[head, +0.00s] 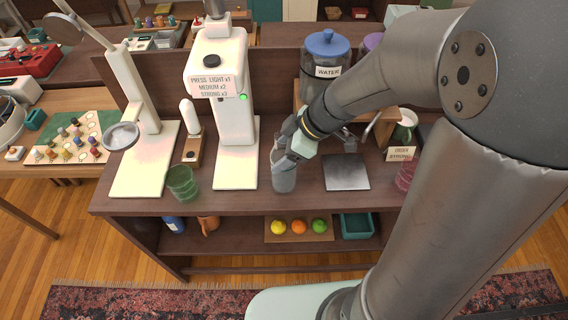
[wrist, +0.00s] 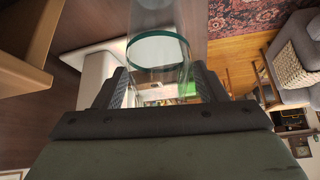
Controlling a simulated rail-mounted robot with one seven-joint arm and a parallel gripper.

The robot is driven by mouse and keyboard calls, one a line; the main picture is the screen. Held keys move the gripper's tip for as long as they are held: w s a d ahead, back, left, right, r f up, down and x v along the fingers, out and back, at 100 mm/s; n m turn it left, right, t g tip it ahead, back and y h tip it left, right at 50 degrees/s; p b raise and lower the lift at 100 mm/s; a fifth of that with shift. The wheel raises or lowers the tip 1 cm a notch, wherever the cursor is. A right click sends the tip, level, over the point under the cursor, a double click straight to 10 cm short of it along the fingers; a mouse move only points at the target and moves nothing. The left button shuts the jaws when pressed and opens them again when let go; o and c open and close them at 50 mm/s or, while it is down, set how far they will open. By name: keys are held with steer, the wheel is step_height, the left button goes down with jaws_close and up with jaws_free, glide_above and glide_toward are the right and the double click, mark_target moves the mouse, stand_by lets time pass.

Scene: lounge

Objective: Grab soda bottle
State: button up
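My gripper (head: 288,150) is low over the counter near its front edge. A clear greyish glass (head: 284,178) is at its fingers. In the wrist view the clear glass (wrist: 160,50), with a teal-edged round end, shows between and beyond the two dark fingers (wrist: 160,92). I cannot tell whether the fingers press on it or stand just clear. No thing is clearly recognisable as a soda bottle. A small blue item (head: 173,225) lies on the lower shelf, partly hidden by the counter edge; its kind is unclear.
A green glass (head: 182,183) stands on the counter at left. A white dispenser (head: 222,100) is behind my gripper's left side. A dark square plate (head: 346,172) lies to the right, with a blue-lidded water jar (head: 325,60) behind. Fruit (head: 298,227) sits below.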

steer(key=c, duration=1.2)
steer(key=shift+c, duration=0.2)
steer(key=shift+r, duration=0.2)
